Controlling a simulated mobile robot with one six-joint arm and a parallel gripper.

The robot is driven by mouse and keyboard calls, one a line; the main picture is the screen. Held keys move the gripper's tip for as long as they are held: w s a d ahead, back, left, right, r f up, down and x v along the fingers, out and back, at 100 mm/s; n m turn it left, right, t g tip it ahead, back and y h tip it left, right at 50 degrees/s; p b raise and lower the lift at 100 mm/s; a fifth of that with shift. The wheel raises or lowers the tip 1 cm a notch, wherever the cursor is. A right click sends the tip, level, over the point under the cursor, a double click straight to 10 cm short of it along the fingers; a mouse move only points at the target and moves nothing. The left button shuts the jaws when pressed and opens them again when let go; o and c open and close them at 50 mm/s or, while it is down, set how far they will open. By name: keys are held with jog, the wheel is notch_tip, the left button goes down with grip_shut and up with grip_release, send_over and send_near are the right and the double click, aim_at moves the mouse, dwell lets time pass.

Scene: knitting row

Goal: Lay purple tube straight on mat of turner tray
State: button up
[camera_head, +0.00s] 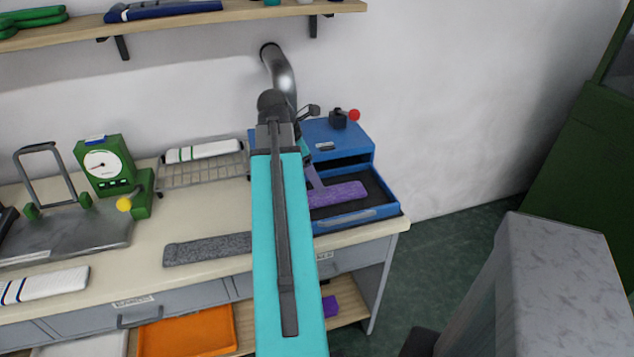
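The turner is a blue box (340,138) at the right end of the bench, with a red-knobbed lever on top. Its tray (360,217) is out at the front, and a dark mat (376,188) shows inside. The purple tube (338,194) lies on the mat, roughly along the tray's width and a little slanted. Its left end is hidden by my teal arm. My gripper (314,179) is at the left part of the tube, mostly hidden behind my arm. I cannot tell if its fingers touch the tube or are closed.
A grey tube (207,249) lies on the bench left of my arm. A wire rack (202,171) holds a white striped tube. A green dial gauge (106,165) stands further left. An orange bin (187,331) and a purple item (330,306) are below. A shelf (190,20) hangs above.

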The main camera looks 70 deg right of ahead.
jog(key=shift+v, duration=2.4)
